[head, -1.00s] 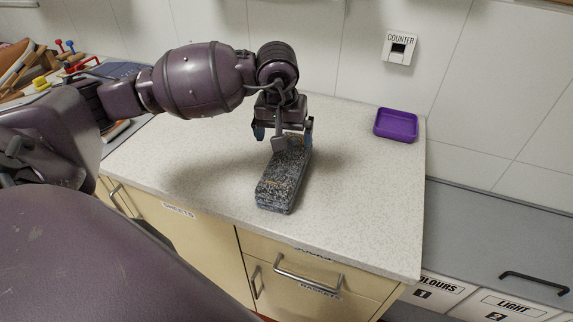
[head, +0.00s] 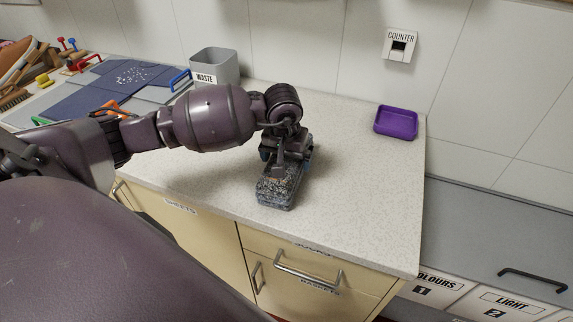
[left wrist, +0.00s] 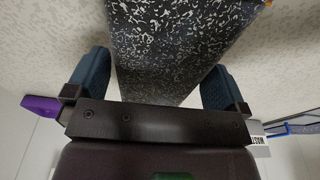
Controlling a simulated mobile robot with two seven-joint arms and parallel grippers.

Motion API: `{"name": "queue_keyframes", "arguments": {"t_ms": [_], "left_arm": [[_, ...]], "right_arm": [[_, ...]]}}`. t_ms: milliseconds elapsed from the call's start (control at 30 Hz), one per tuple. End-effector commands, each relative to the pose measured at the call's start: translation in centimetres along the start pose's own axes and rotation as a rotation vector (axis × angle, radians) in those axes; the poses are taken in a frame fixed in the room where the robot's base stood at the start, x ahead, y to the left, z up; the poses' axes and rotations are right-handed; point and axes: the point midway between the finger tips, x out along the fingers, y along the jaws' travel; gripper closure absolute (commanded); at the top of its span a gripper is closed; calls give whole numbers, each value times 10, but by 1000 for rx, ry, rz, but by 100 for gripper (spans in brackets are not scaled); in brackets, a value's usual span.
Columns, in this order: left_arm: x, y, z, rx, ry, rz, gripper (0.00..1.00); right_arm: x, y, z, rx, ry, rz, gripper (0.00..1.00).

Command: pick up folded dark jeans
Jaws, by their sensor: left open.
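The folded dark jeans (head: 278,191) lie on the speckled counter as a narrow, dark, white-flecked bundle. My left gripper (head: 284,160) is right over their far part and hides it in the head view. In the left wrist view, the jeans (left wrist: 165,45) run between the two blue fingertips of my left gripper (left wrist: 158,85). The gripper is open, with one finger on either side of the jeans and narrow gaps showing. Whether the fingers touch the counter cannot be told. My right gripper is not in view.
A purple tray (head: 396,123) stands at the counter's back right. A grey waste bin (head: 215,66) stands behind my left arm. The counter (head: 350,190) is bare right of the jeans.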

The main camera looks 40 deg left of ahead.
Motion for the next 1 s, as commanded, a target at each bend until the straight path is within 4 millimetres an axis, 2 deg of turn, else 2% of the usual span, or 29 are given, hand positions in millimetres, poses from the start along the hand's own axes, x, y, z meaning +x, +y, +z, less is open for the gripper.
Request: {"name": "queue_keyframes", "arguments": {"t_ms": [167,433,767,800,1000], "left_arm": [[16,0,0,-1,1,1,0],[17,0,0,0,1,0,2],[17,0,0,0,1,0,52],[16,0,-1,0,3,1,55],[16,0,-1,0,3,1,55]], "right_arm": [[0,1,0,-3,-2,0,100],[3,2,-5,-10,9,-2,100],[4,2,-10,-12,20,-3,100],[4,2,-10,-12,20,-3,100],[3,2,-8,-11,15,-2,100]]}}
